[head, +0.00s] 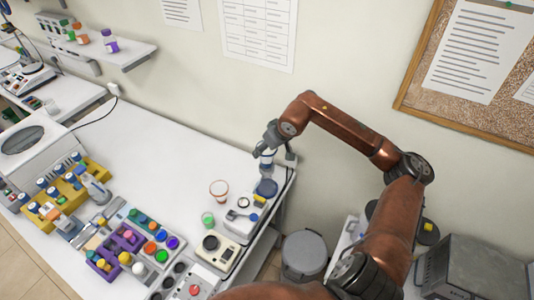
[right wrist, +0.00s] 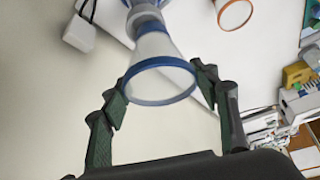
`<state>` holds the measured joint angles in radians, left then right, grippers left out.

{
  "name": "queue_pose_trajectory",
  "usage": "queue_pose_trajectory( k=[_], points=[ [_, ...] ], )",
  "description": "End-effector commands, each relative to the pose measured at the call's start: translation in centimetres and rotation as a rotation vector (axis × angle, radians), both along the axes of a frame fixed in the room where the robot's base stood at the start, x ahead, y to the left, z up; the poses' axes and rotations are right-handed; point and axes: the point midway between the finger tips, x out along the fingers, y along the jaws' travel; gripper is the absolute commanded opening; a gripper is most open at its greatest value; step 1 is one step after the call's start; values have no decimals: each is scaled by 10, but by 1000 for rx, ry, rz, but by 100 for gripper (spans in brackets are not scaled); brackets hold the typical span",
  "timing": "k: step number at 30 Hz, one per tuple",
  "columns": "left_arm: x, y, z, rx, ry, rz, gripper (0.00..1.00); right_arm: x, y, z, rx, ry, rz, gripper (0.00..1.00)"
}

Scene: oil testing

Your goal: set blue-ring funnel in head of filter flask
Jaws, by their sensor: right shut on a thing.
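The blue-ring funnel (right wrist: 160,80) is a clear cone with a blue rim. In the right wrist view its wide rim faces me, between the fingertips of my right gripper (right wrist: 163,84), which is shut on it. In the head view my right gripper (head: 271,145) is above the bench's far right end, with the funnel (head: 267,158) below its fingers. The funnel narrows towards a blue-grey collar (right wrist: 146,19), which looks like the filter flask's head. Whether the stem sits in it or only lines up with it, I cannot tell. My left gripper is not in view.
An orange-ringed vessel (head: 219,188) and a green-capped jar (head: 208,219) stand left of the gripper. A scale (head: 218,250) and a white device (head: 243,217) are nearer. Racks of vials (head: 65,190) fill the left front. The bench's middle (head: 145,150) is clear.

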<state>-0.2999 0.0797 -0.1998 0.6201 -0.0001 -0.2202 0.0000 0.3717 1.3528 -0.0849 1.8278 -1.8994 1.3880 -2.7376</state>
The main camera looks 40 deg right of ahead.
Motion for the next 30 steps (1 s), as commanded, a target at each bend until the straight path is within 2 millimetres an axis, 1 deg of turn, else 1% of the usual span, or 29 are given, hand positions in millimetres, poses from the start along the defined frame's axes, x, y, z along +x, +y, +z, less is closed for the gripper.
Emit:
queue_pose_trajectory(
  k=[8, 12, 15, 23, 28, 29, 30],
  points=[
    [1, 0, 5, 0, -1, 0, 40, 13, -10, -20, 3, 1, -1, 31],
    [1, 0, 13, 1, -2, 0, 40, 13, -9, -40, 4, 1, 0, 31],
    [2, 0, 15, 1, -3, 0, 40, 13, -10, -48, 2, 0, 0, 31],
    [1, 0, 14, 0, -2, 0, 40, 13, -11, -51, -1, -1, 0, 31],
    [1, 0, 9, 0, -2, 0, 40, 13, -11, -55, -1, -1, 0, 31],
    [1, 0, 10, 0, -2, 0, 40, 13, -10, -54, -1, -1, 1, 58],
    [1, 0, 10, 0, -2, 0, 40, 13, -10, -53, 0, -1, 0, 60]
  ],
)
